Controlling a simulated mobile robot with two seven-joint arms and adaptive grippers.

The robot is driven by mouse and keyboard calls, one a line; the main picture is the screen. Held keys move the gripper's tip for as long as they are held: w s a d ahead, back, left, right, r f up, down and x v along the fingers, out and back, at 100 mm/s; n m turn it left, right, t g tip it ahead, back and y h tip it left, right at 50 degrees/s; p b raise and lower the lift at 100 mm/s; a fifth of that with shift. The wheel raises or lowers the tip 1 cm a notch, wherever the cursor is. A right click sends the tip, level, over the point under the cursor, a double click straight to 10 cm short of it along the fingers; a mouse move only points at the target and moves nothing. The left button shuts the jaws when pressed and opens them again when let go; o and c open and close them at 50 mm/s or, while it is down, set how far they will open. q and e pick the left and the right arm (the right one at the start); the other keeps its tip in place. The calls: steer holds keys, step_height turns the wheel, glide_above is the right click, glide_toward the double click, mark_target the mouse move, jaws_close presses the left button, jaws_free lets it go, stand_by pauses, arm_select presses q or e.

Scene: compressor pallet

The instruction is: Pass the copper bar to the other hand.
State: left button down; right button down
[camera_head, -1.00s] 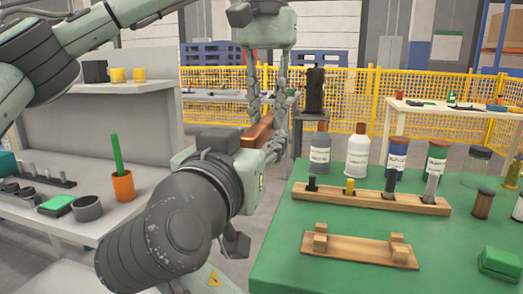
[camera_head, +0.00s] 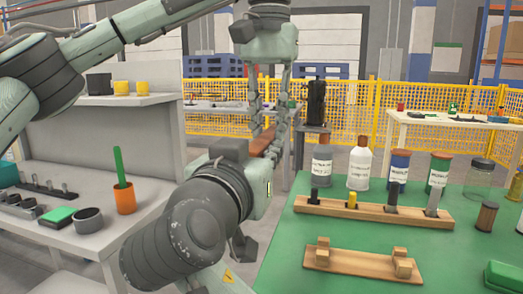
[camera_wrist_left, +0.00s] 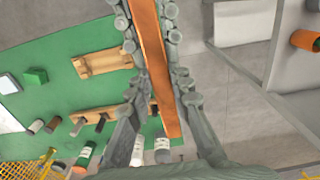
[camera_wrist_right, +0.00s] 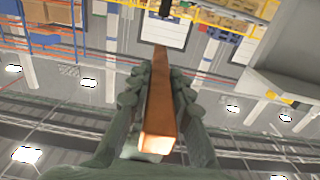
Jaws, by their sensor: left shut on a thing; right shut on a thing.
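The copper bar (camera_head: 264,141) is held up in the gap between the two benches, partly hidden by my right gripper and the left fingers. My left gripper (camera_head: 269,140) hangs down from above with its fingers on either side of the bar. In the left wrist view the bar (camera_wrist_left: 156,70) runs lengthwise between those fingers. My right gripper (camera_wrist_right: 158,85) is shut on the bar from the near side. In the right wrist view the bar (camera_wrist_right: 160,105) lies between its fingers, its near end towards the camera. Both grippers hold the same bar.
A green table (camera_head: 300,245) at right carries a wooden rack (camera_head: 375,211), bottles and a low wooden stand (camera_head: 362,262). A grey bench (camera_head: 70,235) at left holds an orange cup (camera_head: 125,198). A yellow fence (camera_head: 350,100) stands behind.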

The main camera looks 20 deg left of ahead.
arm_select(q)
steer(key=c, duration=1.3)
jaws_free()
steer(key=shift+r, duration=0.1)
